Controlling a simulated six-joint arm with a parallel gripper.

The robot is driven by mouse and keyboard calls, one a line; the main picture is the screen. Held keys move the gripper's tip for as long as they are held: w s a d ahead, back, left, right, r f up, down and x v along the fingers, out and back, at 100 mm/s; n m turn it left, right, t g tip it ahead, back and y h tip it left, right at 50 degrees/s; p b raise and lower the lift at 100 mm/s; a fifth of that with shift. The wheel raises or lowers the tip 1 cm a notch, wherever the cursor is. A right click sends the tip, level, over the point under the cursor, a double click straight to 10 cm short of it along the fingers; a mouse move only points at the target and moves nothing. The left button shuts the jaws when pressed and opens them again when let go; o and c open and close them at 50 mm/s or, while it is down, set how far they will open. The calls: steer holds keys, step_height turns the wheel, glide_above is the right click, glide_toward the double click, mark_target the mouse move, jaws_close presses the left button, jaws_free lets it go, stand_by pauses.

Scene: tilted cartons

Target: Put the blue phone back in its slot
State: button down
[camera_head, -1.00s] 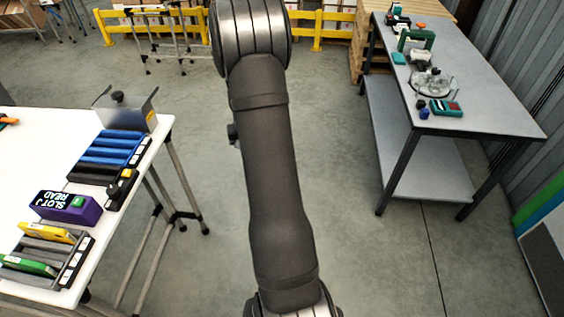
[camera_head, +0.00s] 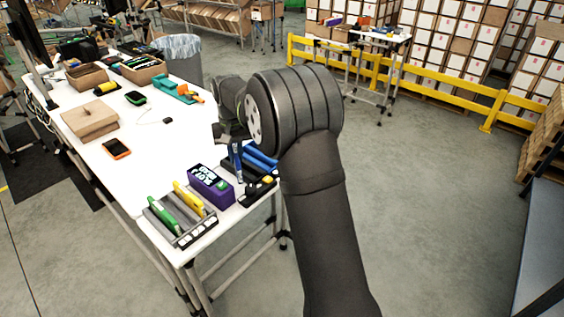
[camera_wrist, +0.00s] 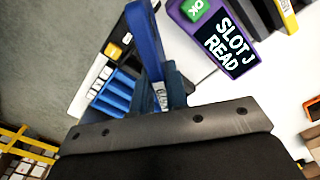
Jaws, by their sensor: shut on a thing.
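The blue phone (camera_wrist: 146,40) is upright and narrow in the wrist view, between the fingers of my gripper (camera_wrist: 170,88). My gripper is shut on it. In the head view the phone (camera_head: 236,158) stands on edge at the near end of the blue-slotted rack (camera_head: 262,157), beside the purple box. The wrist view shows the rack's blue slots (camera_wrist: 116,94) just left of the phone. I cannot tell whether the phone's lower end is inside a slot. My wrist hides part of the rack in the head view.
A purple box (camera_head: 210,186) with a display reading "SLOT J READ" in the wrist view stands next to the rack. A grey rack (camera_head: 184,226) holds a green and a yellow phone. An orange phone (camera_head: 117,148) lies on the white table (camera_head: 150,185).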

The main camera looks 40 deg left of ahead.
steer(key=s+a+r+n, duration=0.15)
steer(key=s+a, duration=0.25)
steer(key=s, duration=0.5)
steer(key=s+a+r+n, duration=0.1)
steer(key=s+a+n, duration=0.2)
steer(key=s, duration=0.6)
steer(key=shift+s+d+f+n, duration=0.2)
steer(key=shift+s+f+n, duration=0.15)
steer(key=shift+f, duration=1.45)
steer(key=shift+s+d+f+n, duration=0.15)
steer(key=shift+s+f+n, duration=0.2)
steer(key=shift+f, duration=1.45)
steer(key=shift+s+d+f+n, duration=0.2)
steer(key=shift+f+n, duration=0.25)
steer(key=shift+f, duration=1.35)
steer(key=shift+f, duration=0.25)
steer(key=c, duration=1.3)
jaws_free()
steer(key=shift+c, duration=0.2)
step_height(320, 180, up, 17)
steer(key=shift+r, duration=0.2)
steer(key=shift+r, duration=0.1)
